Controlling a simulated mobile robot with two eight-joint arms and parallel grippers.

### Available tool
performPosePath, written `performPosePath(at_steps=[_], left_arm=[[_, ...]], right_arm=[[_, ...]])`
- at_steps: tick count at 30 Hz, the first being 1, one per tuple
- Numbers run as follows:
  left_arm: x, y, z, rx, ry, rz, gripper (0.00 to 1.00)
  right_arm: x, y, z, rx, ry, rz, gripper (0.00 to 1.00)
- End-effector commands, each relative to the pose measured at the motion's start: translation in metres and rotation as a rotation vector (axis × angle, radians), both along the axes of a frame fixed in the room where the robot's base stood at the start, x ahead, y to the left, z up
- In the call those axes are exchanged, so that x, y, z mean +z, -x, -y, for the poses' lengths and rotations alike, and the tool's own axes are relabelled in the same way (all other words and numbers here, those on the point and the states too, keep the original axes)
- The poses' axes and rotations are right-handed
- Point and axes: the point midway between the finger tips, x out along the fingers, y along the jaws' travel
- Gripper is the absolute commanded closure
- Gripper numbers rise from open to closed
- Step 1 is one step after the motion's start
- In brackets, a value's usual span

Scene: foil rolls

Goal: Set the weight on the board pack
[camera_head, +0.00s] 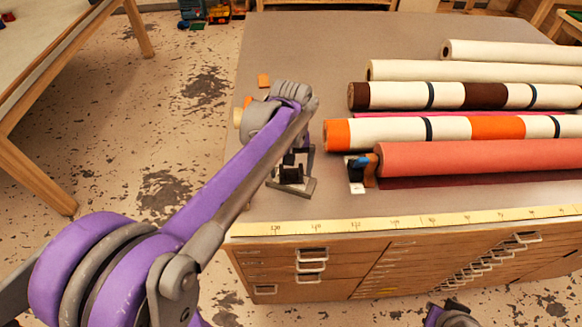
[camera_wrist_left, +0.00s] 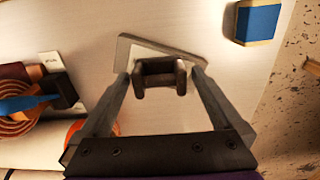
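A small dark piece with a raised bar, which looks like the weight (camera_head: 291,174), is at the left end of the cabinet top. In the left wrist view the weight (camera_wrist_left: 160,74) is between my left gripper's fingers (camera_wrist_left: 160,78), over a grey-edged flat plate. My left gripper (camera_head: 293,182) is open around it in the head view; a narrow gap seems to show on one side, and contact is unclear. A blue-topped block with a pale side (camera_wrist_left: 258,20), possibly the board pack, stands at the upper right of the wrist view; my arm seems to hide it in the head view.
Several long rolls, including a red one (camera_head: 470,157), fill the right of the cabinet top. A white card (camera_head: 358,188) lies by the red roll's end. A yellow measuring tape (camera_head: 400,222) runs along the front edge. An orange block (camera_head: 263,80) lies farther back.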

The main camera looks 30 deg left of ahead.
Motion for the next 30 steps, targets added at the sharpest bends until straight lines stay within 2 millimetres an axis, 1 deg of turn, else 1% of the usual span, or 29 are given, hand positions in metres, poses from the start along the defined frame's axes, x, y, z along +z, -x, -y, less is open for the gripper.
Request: performPosePath(at_steps=[5, 8, 11, 18, 21, 25, 30], left_arm=[[0.001, 0.0, 0.0, 0.0, 0.0, 0.0, 0.0], [0.008, 0.0, 0.0, 0.0, -0.001, 0.001, 0.0], [0.023, 0.0, 0.0, 0.0, -0.001, 0.001, 0.0], [0.075, 0.0, 0.0, 0.0, -0.001, 0.001, 0.0], [0.094, 0.0, 0.0, 0.0, 0.0, 0.0, 0.0], [0.113, 0.0, 0.0, 0.0, 0.0, 0.0, 0.0], [0.123, 0.0, 0.0, 0.0, 0.0, 0.0, 0.0]], right_arm=[[0.001, 0.0, 0.0, 0.0, 0.0, 0.001, 1.0], [0.004, -0.002, 0.0, 0.0, 0.0, 0.003, 1.0], [0.005, -0.002, 0.0, 0.0, 0.0, 0.004, 1.0], [0.01, -0.004, 0.0, 0.0, 0.0, 0.008, 1.0], [0.012, -0.005, 0.0, 0.0, 0.0, 0.01, 1.0], [0.014, -0.006, 0.0, 0.0, 0.0, 0.011, 1.0], [0.014, -0.006, 0.0, 0.0, 0.0, 0.012, 1.0]])
